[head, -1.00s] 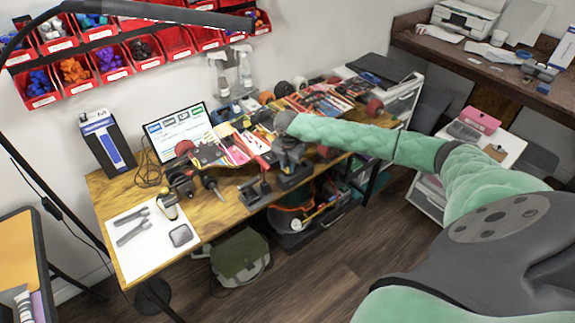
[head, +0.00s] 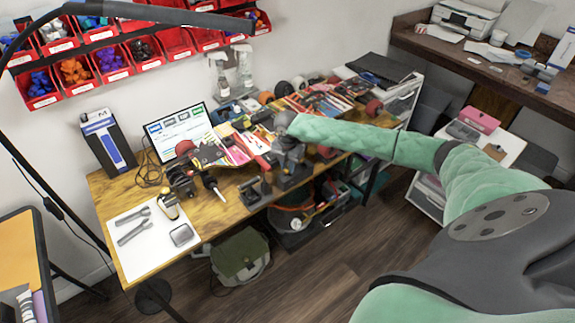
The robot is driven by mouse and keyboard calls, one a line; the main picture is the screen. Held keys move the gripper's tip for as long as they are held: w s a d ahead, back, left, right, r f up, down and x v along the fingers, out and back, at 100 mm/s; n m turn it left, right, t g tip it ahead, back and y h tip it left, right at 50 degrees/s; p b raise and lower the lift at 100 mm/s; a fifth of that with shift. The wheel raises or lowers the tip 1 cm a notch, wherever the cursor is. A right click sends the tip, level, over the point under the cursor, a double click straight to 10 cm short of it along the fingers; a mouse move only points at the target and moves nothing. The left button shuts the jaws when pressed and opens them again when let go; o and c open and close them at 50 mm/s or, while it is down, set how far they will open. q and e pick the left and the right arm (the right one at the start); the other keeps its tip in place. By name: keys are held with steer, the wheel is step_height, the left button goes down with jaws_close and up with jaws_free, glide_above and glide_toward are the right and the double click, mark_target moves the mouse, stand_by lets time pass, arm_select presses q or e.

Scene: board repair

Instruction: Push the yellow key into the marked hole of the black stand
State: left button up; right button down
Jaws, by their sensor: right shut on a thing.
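My right arm reaches in from the right over the cluttered middle of the wooden workbench. My right gripper (head: 268,140) is at its far end, small and partly lost among dark tools. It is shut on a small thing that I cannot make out. I cannot pick out the yellow key for certain. My left gripper is not in view.
Red bins (head: 113,62) hang on the wall.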

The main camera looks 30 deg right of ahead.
steer(key=shift+f, duration=0.4)
stand_by(0.9)
steer(key=shift+f+p, duration=0.15)
steer(key=shift+p, duration=0.2)
stand_by(0.4)
steer(key=shift+f, duration=0.45)
stand_by(1.0)
steer(key=c, duration=1.2)
jaws_free()
steer(key=shift+s+r, duration=0.1)
steer(key=shift+r, duration=0.1)
steer(key=shift+c, duration=1.4)
steer(key=shift+w, duration=0.2)
